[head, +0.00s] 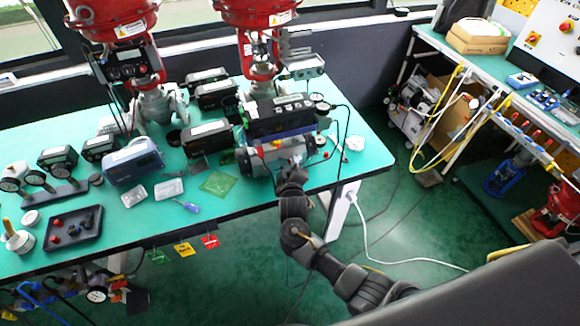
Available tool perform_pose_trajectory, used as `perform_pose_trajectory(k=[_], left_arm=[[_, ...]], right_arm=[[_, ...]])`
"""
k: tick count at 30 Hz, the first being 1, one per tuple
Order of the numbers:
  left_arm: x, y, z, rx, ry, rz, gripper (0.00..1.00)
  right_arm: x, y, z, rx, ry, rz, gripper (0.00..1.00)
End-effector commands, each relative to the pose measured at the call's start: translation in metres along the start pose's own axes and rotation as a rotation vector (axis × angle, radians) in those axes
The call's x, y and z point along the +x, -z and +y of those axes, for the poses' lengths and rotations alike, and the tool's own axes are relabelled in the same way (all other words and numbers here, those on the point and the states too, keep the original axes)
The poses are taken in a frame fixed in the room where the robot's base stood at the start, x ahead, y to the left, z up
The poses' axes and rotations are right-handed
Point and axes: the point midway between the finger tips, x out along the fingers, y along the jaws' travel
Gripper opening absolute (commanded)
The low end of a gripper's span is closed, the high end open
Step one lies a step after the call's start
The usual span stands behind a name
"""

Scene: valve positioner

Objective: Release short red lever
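The dark valve positioner (283,117) stands on the near right part of the green table (355,172), with a light grey cylindrical body (272,156) below it. Small red spots show around this body, but they are too small for me to tell which is the short red lever. My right arm reaches up from the bottom right. My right gripper (292,175) is at the front of the grey body, close to it or touching. Its fingers are too small and dark to show whether they are open or hold the lever. My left gripper is not in view.
Red actuators (110,14) stand at the back of the table. Black boxes, a blue-grey device (133,162), gauges and a black tray (73,229) fill the left side. A dark cable hangs right of the positioner. The table's right end is mostly clear.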

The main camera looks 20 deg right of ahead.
Motion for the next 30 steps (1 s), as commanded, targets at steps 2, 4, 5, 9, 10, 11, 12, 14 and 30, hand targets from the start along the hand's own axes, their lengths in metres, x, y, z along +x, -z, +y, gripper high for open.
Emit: perform_pose_trajectory(k=[2, 4, 5, 9, 10, 11, 12, 14, 30], left_arm=[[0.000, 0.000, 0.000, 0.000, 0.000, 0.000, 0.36], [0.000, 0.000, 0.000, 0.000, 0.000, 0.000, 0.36], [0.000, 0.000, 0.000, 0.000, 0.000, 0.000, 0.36], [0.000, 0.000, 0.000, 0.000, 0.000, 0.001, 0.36], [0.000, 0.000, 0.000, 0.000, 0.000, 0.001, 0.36], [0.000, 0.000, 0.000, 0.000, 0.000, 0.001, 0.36], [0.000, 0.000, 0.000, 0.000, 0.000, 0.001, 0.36], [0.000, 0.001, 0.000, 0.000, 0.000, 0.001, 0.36], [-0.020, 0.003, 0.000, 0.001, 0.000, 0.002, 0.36]], right_arm=[[0.000, 0.000, 0.000, 0.000, 0.000, 0.000, 0.26], [0.000, 0.000, 0.000, 0.000, 0.000, 0.000, 0.17], [0.000, 0.000, 0.000, 0.000, 0.000, 0.000, 0.13], [0.000, 0.000, 0.000, 0.000, 0.001, 0.000, 0.00], [0.000, 0.000, 0.000, 0.000, 0.001, 0.000, 0.00], [0.000, 0.000, 0.000, 0.000, 0.001, 0.000, 0.00], [0.000, 0.000, 0.000, -0.001, 0.001, 0.000, 0.00], [-0.001, 0.000, 0.000, -0.002, 0.000, 0.000, 0.00], [-0.002, 0.004, 0.006, -0.247, -0.097, -0.002, 0.00]])
